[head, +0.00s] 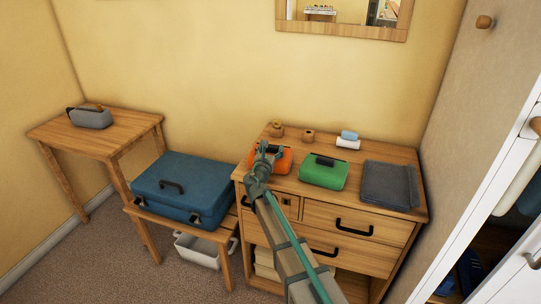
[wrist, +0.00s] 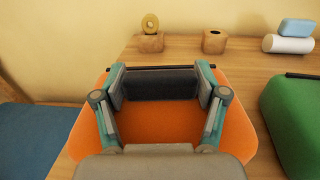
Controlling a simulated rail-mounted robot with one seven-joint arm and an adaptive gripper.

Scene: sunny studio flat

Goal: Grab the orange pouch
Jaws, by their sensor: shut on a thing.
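The orange pouch (head: 284,162) is on top of the wooden dresser, at its left end, partly hidden by my gripper. It fills the middle of the wrist view (wrist: 160,128), with a dark grey band along its far side. My gripper (head: 266,150) is over the pouch. In the wrist view my gripper's fingers (wrist: 162,85) stand at either end of the dark band, shut on the pouch. Whether the pouch's underside touches the dresser top is hidden.
A green pouch (head: 324,172) lies close to the right, then a folded grey cloth (head: 390,185). Small wooden holders (wrist: 214,41) and a white roll with a blue block (wrist: 297,27) stand behind. A blue suitcase (head: 181,185) lies on a low bench to the left.

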